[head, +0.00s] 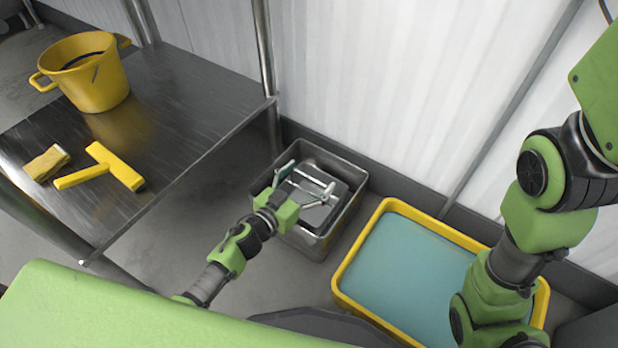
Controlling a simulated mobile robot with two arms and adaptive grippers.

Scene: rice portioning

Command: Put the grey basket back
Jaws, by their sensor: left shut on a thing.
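A square grey metal bin (347,222) stands on the floor near the wall, between the steel table and a yellow-rimmed tub. A smaller grey piece, which looks like the grey basket (322,174), sits inside the bin's walls. My left gripper (305,182) reaches down over the bin, with its fingers inside the rim, and is shut on the grey basket. The exact place of contact is hard to see, as the fingers and their links cover part of it. My right arm comes down at the right edge, but its gripper is not in view.
The yellow-rimmed tub (387,208) with a blue-green inside stands right of the bin. The steel table (185,85) at left carries a yellow pot (93,85), a yellow scraper-like tool (118,168) and a small yellow block (46,163). A white ribbed wall closes off the back.

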